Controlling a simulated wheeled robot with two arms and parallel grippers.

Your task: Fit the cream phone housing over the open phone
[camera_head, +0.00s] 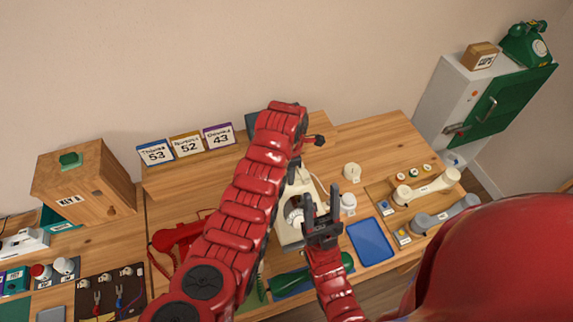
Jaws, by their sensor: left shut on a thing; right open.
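The cream phone housing (287,232) is at the middle of the bench, partly hidden behind my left arm and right gripper. A pale round dial shows at its front. My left gripper (296,164) reaches down at the housing's far end and is shut on it; its fingertips are mostly hidden. My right gripper (322,216) is open, its dark fingers pointing up in front of the housing's right side. I cannot make out the open phone separately, nor whether the housing is seated on anything.
A blue tray (371,242) lies right of the housing. A cream handset (426,187) and a grey handset (445,214) lie on the right. A red phone (180,238) is left of my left arm, a green handset (310,274) in front. Number cards (187,144) stand behind.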

